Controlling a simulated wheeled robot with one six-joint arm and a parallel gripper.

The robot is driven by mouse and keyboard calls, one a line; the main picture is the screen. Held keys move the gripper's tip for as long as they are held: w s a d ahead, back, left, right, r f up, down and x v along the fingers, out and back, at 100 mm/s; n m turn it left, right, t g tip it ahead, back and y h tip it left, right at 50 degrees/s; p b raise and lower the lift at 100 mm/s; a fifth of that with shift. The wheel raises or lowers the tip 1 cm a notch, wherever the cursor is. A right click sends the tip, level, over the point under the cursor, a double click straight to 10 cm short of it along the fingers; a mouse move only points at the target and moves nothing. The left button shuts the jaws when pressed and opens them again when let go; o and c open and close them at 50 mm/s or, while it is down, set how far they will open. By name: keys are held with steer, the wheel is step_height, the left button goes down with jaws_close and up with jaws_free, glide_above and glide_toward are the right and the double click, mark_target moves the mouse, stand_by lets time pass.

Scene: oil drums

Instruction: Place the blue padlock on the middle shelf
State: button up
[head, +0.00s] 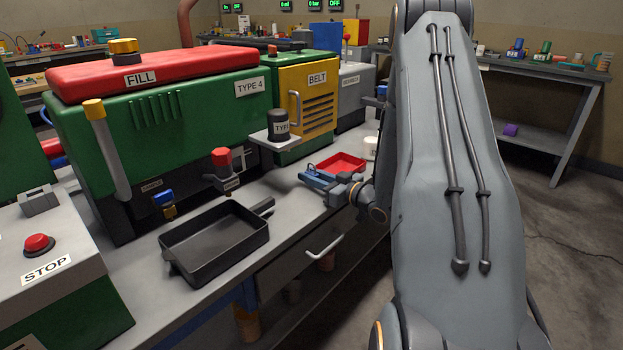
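My gripper (316,179), with blue fingers, reaches left over the grey workbench (285,222), beside a red tray. The gap between its fingers is too small to make out, and I see nothing clearly held. A small blue piece (163,198) sits on the front of the green machine, above a yellow one; I cannot tell whether it is the padlock. I cannot make out the middle shelf for certain. A dark open space with shelving lies under the workbench, partly hidden by its drawer front and my arm.
A black pan (214,240) and the red tray (342,163) lie on the workbench. A green machine (185,115) with a red lid and a yellow BELT unit (309,95) stand behind. A STOP box (45,265) is at left. Open floor lies at right.

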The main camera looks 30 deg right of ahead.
jaws_close()
steer(key=shift+r, duration=0.1)
